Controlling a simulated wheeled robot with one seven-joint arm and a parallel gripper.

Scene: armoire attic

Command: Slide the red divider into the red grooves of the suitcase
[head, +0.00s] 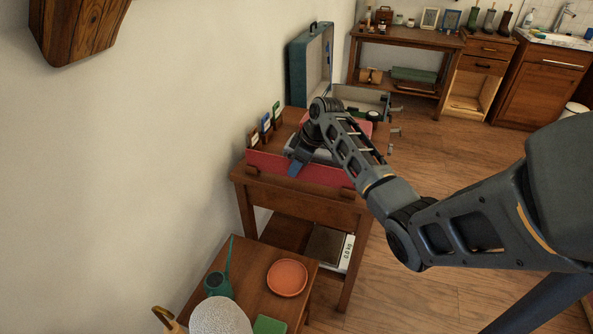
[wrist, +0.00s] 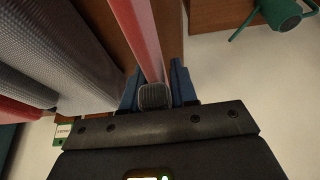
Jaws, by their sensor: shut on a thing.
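The red divider (head: 325,175) is a long flat panel standing on edge along the near side of the wooden table, with small wooden supports near its ends. My gripper (head: 295,168) is shut on its upper edge, left of its middle. In the wrist view the red divider (wrist: 138,32) runs up between the blue fingers of my gripper (wrist: 155,88). The teal suitcase (head: 312,62) stands open at the table's far end, lid upright, pale lining showing. My arm hides part of its base, and I cannot make out the red grooves.
Labelled red, blue and green pieces (head: 265,122) stand at the table's left side by the wall. Grey and red items lie behind the divider, partly hidden by my arm. A lower table (head: 255,275) in front holds a green watering can (head: 219,283) and an orange dish (head: 287,277).

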